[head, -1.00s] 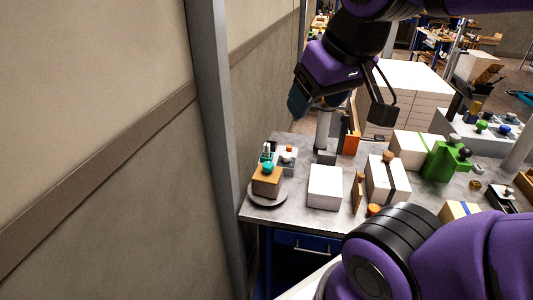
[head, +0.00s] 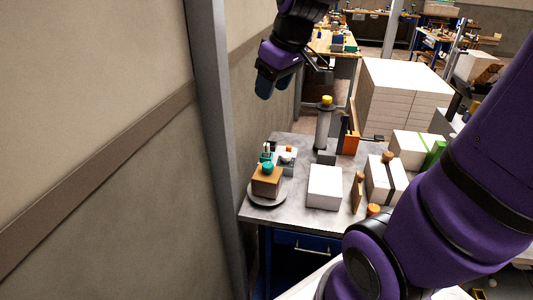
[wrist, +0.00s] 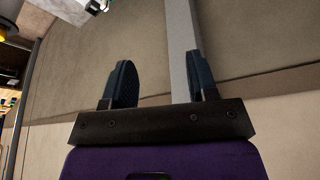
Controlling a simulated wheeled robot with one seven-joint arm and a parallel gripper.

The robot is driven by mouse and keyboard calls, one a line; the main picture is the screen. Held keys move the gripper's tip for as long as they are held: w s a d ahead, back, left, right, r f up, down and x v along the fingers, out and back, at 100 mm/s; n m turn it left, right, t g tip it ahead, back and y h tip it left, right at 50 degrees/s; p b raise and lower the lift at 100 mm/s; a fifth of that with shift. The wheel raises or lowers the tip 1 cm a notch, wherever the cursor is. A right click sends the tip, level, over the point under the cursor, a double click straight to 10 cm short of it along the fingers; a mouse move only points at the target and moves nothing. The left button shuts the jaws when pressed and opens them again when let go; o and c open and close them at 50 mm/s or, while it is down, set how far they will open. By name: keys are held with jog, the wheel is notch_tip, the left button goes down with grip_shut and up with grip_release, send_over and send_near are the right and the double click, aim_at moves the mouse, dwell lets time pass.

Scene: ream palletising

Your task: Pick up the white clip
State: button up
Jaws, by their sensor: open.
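I cannot make out a white clip for certain in either view. Small pale and dark items (head: 288,153) stand at the left back of the grey table, too small to tell apart. My gripper (head: 264,82) is open and empty, raised above and beyond the table's left back corner, near the wall. In the wrist view its two dark blue fingers (wrist: 160,75) are spread apart, with only the wall and a grey post behind them.
The grey table (head: 290,211) holds a brown box with a teal knob (head: 267,181) on a round plate, a white block (head: 325,187), a strapped white box (head: 378,183) and a yellow-topped grey cylinder (head: 323,128). A grey post (head: 213,120) and wall stand close on the left.

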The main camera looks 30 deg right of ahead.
jog(key=w+d+f+n+y, duration=0.1)
jog(key=w+d+f, duration=0.2)
jog(key=w+f, duration=0.25)
jog(key=w+d+f+n, duration=0.2)
jog(key=w+d+f, duration=0.25)
jog(key=w, duration=0.25)
jog(key=n+y, duration=0.1)
jog(key=n, duration=0.1)
send_near(269, 144)
jog(key=a+f, duration=0.1)
jog(key=shift+g, duration=0.3)
jog(key=x, duration=1.1)
jog(key=shift+w+d+r, duration=0.1)
jog(key=shift+w+d, duration=0.2)
jog(key=shift+w, duration=0.1)
grip_shut()
